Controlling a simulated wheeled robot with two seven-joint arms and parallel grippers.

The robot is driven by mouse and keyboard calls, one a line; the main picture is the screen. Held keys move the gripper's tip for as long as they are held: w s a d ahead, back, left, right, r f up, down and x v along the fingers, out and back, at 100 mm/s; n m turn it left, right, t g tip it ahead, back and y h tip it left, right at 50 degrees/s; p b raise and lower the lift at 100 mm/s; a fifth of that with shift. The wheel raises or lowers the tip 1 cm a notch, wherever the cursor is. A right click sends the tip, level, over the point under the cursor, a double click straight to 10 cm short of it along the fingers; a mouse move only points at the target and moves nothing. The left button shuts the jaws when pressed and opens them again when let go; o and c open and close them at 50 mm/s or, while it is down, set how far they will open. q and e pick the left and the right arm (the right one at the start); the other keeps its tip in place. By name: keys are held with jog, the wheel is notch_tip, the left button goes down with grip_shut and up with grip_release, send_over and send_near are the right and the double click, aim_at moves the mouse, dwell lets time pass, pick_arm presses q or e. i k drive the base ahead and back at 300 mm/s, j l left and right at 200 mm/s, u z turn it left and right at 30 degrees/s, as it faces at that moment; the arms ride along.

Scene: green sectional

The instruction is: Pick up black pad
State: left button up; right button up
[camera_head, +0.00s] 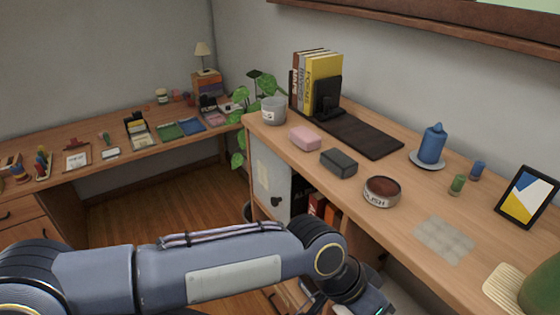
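A black rectangular pad (338,163) with rounded edges lies on the wooden desk, between a pink block (305,138) and a round tin with a dark brown top (382,191). A flat black mat (360,135) also lies on the desk behind it, running out from the books. My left arm crosses the bottom of the view from the left. My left gripper (368,301) is at the bottom edge, mostly cut off and below the pad in the picture, apart from it. Its fingers are not clear. My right gripper is out of view.
A grey cup (273,110), upright books (322,82) with a black bookend, a blue candle on a dish (431,147), small green and blue pieces and a picture frame (527,197) stand on the desk. A grey tiled patch (443,240) lies near the front edge. Another cluttered desk (125,170) stands at left.

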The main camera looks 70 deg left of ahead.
aim_at(338, 163)
jog(key=l+u, duration=0.1)
jog(key=u, duration=0.35)
jog(key=k+u, duration=0.1)
jog(key=u, duration=0.4)
jog(key=k+l+u, duration=0.1)
jog(key=u, duration=0.35)
jog(key=k+u, duration=0.1)
jog(key=u, duration=0.4)
jog(key=i, duration=0.35)
jog(key=l+z, duration=0.05)
